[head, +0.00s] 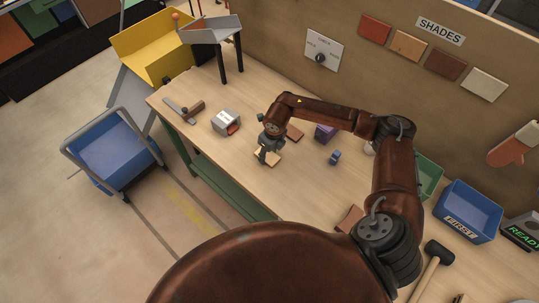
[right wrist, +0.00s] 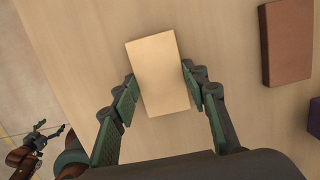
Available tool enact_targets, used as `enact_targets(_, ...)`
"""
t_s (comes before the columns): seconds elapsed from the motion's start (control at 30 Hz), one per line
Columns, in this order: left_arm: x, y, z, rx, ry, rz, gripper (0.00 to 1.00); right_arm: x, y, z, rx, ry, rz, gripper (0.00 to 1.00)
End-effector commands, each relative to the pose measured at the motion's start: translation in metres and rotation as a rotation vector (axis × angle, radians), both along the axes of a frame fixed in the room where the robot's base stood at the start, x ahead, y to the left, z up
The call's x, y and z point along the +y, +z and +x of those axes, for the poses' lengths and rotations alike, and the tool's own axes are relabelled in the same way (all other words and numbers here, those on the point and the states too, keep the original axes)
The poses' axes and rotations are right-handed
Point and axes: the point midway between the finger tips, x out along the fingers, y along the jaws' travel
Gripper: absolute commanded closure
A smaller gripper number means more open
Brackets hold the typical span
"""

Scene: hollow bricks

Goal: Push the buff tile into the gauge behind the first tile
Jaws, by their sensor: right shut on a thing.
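The buff tile (head: 268,157) lies near the middle of the bench. My right gripper (head: 264,150) is over it, and in the right wrist view its fingers stand along the two long sides of the tile (right wrist: 160,72), shut on it. A grey box-like holder (head: 226,121), which looks like the gauge, stands to the left of the tile, with a reddish tile showing at its open end. The buff tile is apart from it. My left gripper (right wrist: 40,135) shows small in the right wrist view, well away from the bench top, its fingers spread.
A brown-red tile (head: 294,132) and a purple block (head: 325,133) lie behind the right gripper. A small blue object (head: 335,157) lies to the right. The bench between buff tile and holder looks clear.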

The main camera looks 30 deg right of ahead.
Motion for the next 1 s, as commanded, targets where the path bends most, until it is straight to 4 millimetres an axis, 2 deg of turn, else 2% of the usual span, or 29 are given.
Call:
enact_targets(0.03,0.0,-0.002,0.0,0.001,0.0,0.0,0.19,0.001,-0.004,0.0,0.003,0.0,-0.001,0.87)
enact_targets(1.0,0.0,-0.018,-0.004,0.006,0.0,0.0,0.19,0.011,-0.005,0.026,0.004,0.0,-0.002,0.87)
